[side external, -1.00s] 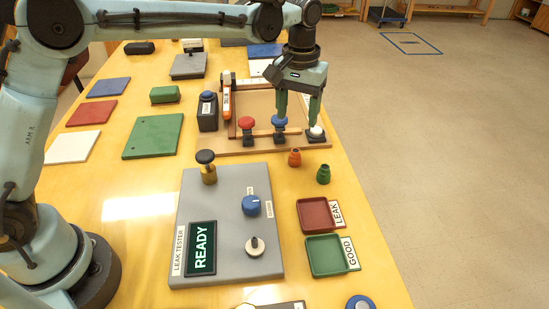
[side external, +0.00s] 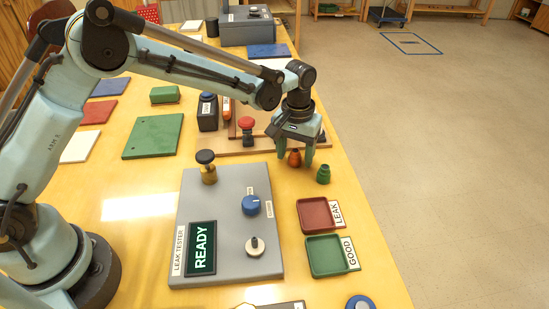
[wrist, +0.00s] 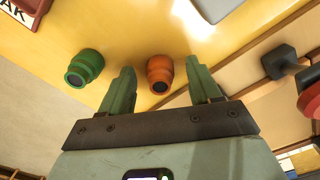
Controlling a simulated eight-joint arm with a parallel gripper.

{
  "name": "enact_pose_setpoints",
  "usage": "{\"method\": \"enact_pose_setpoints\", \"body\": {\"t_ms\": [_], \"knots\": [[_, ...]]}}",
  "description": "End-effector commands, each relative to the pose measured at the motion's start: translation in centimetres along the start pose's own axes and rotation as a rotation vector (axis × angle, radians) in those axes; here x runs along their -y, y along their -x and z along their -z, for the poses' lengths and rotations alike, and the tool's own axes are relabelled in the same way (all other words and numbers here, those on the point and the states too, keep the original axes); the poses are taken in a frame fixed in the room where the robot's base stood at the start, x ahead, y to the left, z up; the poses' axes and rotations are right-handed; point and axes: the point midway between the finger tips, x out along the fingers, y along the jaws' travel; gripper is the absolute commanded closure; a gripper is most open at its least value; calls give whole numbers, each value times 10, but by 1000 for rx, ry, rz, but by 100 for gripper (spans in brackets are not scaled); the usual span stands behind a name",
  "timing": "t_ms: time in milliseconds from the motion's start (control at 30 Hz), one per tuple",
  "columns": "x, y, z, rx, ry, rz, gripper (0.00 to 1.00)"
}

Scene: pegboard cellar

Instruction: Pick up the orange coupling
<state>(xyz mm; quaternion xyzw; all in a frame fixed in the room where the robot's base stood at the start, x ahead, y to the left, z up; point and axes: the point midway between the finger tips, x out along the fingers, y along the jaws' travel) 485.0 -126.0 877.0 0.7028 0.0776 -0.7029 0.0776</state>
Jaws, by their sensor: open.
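The orange coupling (side external: 294,158) stands on the yellow table, just right of the wooden board's front edge. My gripper (side external: 296,163) is low over it, with its green fingers around or close beside it; the near finger partly hides it. In the wrist view the orange coupling (wrist: 160,74) shows in the gap between the two open fingers of my gripper (wrist: 161,82), a little beyond their tips. Contact with a finger cannot be made out. The green coupling (side external: 323,174) stands close by to the right, outside the fingers; it also shows in the wrist view (wrist: 84,68).
The red LEAK tray (side external: 329,215) and green GOOD tray (side external: 311,258) lie in front of the couplings. The grey leak tester (side external: 230,187), its screen reading READY, is to the left. A red-knobbed fixture (side external: 247,127) stands on the wooden board (side external: 237,152) behind.

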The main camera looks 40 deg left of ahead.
Motion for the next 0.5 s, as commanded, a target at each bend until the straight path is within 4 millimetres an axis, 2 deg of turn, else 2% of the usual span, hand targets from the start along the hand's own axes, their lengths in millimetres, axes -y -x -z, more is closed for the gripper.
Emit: {"method": "enact_pose_setpoints", "body": {"t_ms": [233,500], "knots": [[0,-2,0,0,0,0,39],[0,-1,0,0,0,0,80]]}}
